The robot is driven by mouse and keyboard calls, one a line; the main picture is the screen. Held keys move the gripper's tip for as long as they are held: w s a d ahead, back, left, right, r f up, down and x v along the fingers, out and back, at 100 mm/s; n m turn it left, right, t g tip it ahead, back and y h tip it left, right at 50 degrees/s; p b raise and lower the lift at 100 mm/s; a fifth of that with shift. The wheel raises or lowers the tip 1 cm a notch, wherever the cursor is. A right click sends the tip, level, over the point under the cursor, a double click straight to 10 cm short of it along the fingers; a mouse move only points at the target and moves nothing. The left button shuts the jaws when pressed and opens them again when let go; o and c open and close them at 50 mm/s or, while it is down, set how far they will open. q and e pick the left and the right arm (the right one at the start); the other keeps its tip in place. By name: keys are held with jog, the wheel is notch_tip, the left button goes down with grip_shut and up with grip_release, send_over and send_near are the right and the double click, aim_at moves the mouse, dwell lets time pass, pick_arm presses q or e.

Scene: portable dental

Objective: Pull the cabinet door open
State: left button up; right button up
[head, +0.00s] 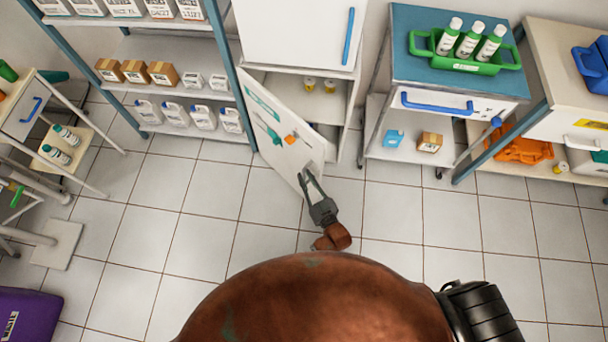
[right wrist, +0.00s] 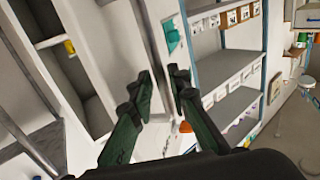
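The white cabinet door (head: 284,133) stands swung out from the lower part of the cabinet (head: 298,32), with its free edge toward me. Teal and orange markings show on its face. My right gripper (head: 306,174) is at this free edge. In the right wrist view, the fingers of the right gripper (right wrist: 161,82) are close together, one on each side of the door (right wrist: 153,32). I cannot tell whether both press on it. The cabinet's inside shows behind the door, with small yellow-capped jars (head: 310,84) on a shelf. My left gripper is not in view.
A blue-framed shelf rack (head: 243,88) with boxes and bottles stands left of the door. A teal-topped cart (head: 400,61) with a green bottle tray (head: 465,67) stands to the right. The tiled floor (head: 165,215) in front is mostly clear.

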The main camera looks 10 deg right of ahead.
jog(key=v, duration=1)
jog(key=shift+s, duration=0.2)
jog(key=shift+d, duration=0.1)
